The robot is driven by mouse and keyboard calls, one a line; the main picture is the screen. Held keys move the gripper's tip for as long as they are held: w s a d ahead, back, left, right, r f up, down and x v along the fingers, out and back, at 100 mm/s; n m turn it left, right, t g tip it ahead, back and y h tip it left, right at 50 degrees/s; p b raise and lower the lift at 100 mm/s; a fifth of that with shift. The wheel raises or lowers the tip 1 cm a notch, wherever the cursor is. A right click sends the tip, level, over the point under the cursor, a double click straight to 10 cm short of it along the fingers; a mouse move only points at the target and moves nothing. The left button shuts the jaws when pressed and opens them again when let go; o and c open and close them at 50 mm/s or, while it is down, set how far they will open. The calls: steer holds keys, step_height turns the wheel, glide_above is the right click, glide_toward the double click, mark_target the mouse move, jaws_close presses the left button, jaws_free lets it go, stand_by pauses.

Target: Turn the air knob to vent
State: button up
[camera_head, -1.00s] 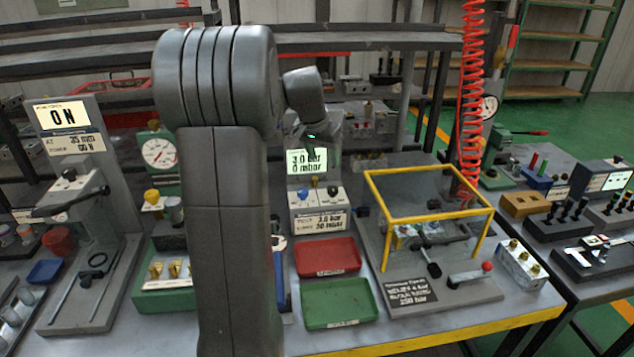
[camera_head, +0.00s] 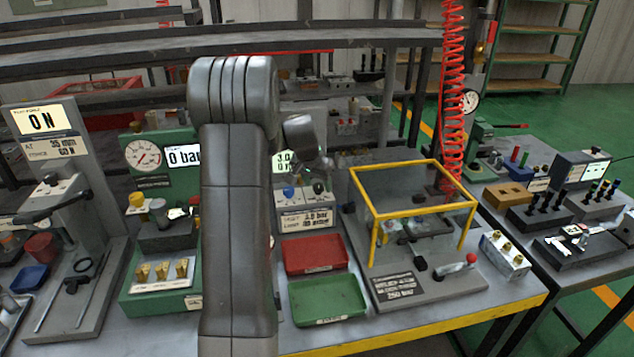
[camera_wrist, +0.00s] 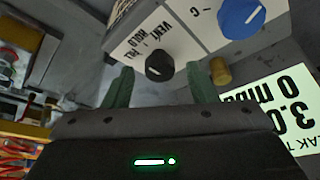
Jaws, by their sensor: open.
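The black knob (camera_wrist: 159,66), beside printed words including VENT and HOLD, is on the white panel of the tester (camera_head: 305,217). It has a small white mark; which word it points at is not clear. My gripper (camera_wrist: 160,72) is open, with one green finger on each side of the black knob in the wrist view; contact cannot be told. A blue knob (camera_wrist: 240,18) sits to the right on the same panel, and it also shows in the head view (camera_head: 289,192). The tester's screen (camera_wrist: 275,115) reads 3.0 and 0 mbar. My arm partly hides it in the head view.
A small brass part (camera_wrist: 220,71) is right beside the right finger. A red tray (camera_head: 314,255) and a green tray (camera_head: 327,301) lie in front of the tester. A yellow-framed guard (camera_head: 412,215) stands to the right, and a green gauge stand (camera_head: 160,225) to the left.

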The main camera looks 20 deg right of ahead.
steer(key=shift+c, duration=0.4)
steer(key=c, duration=0.9)
steer(key=shift+f, duration=0.1)
steer(key=shift+m+b, duration=0.3)
steer(key=shift+b, duration=0.1)
steer(key=m+g+b, duration=0.1)
steer(key=m+b, duration=0.1)
steer(key=shift+w+f+m+h, duration=0.1)
steer(key=shift+w+m+h, duration=0.05)
steer(key=shift+m+h, duration=0.2)
steer(key=m+g, duration=0.1)
steer(key=m, duration=0.1)
steer(key=m+g+b, duration=0.1)
steer(key=m, duration=0.2)
steer(key=shift+w+a+m, duration=0.1)
steer(key=shift+w+m, duration=0.05)
steer(key=shift+m, duration=0.1)
steer(key=o, duration=1)
